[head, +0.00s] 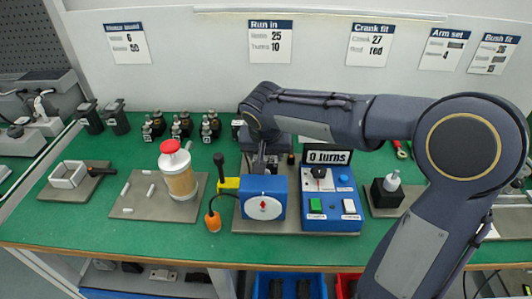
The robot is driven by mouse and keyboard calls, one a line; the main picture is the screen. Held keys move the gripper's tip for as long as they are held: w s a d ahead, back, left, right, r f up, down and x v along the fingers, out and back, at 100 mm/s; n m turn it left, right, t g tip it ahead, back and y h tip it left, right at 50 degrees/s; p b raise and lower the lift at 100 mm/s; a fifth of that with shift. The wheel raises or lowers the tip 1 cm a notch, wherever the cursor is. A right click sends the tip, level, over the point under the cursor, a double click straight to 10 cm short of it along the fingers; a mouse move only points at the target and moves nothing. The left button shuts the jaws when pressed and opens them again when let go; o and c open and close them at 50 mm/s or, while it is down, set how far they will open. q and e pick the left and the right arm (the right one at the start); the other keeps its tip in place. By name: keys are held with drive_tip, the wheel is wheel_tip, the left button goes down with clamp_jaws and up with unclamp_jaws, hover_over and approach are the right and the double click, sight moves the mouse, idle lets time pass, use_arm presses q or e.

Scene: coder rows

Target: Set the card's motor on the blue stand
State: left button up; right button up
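A blue block (252,187) with a white dial and red mark, apparently the blue stand, sits on a grey board at the front middle. Several small dark motors (182,128) stand in a row behind it to the left, with white tags too small to read. My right gripper (263,165) points down just behind the blue block. Its fingertips are small, dark and partly hidden, so I cannot tell whether they hold anything. The "Run in" card (270,42) on the back wall reads 25 and Turns 10. My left gripper is out of view.
A blue control box (330,215) with a "0 turns" display stands right of the block. A red-topped jar (177,170) stands further left. My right arm covers the right side.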

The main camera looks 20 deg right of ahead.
sight(266, 155)
drive_tip(key=shift+f+b, duration=1.1)
drive_tip(key=shift+f, duration=0.1)
drive_tip(key=shift+f+b, duration=0.4)
drive_tip(key=shift+b, duration=0.05)
idle(0.5)
drive_tip(key=o, duration=1.1)
drive_tip(key=shift+f, duration=0.1)
drive_tip(key=shift+s, duration=0.1)
drive_tip(key=p+v, duration=0.1)
drive_tip(key=v, duration=0.7)
drive_tip(key=shift+p, duration=0.35)
